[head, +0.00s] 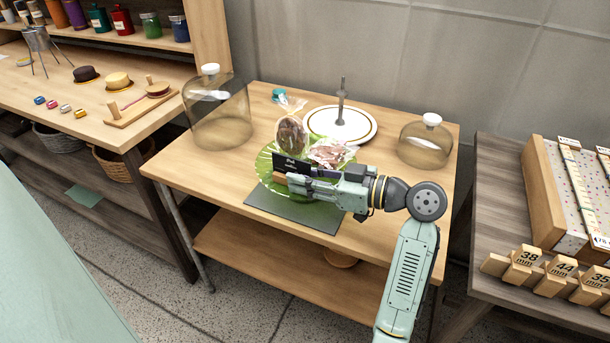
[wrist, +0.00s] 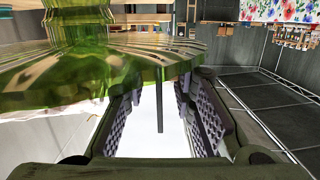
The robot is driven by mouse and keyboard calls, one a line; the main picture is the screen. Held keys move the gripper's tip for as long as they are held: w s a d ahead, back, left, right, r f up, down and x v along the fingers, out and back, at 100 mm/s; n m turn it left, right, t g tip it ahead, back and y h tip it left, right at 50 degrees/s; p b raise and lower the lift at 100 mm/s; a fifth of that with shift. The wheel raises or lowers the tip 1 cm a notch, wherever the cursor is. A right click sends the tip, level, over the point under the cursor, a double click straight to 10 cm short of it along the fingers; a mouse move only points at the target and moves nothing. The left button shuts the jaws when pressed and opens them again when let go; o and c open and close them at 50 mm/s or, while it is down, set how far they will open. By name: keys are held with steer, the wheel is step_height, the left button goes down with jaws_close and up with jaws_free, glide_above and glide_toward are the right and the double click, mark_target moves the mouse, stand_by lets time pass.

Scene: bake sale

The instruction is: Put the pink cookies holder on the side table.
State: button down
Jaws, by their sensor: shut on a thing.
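A green glass dish (head: 265,163) with a scalloped rim sits toward the front of the middle table. It bears a clear bag of dark cookies (head: 291,136) and a clear bag of pinkish cookies (head: 329,152). My gripper (head: 290,182) reaches in from the right at the dish's front edge, beside a small black sign (head: 290,163). My gripper is shut on the dish as far as I can tell.
A dark mat (head: 270,205) lies under the dish's front. Two glass domes (head: 222,112) (head: 427,145) and a white round stand (head: 362,128) share the table (head: 175,165). A shelf table (head: 110,135) is left; a grey wooden table (head: 490,205) with number blocks is right.

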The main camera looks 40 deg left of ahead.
steer(key=shift+f+b, duration=0.4)
steer(key=shift+b, duration=0.05)
steer(key=c, duration=1.3)
jaws_free()
steer(key=shift+r, duration=0.1)
steer(key=shift+c, duration=0.2)
steer(key=shift+r+p, duration=0.15)
steer(key=shift+p, duration=0.2)
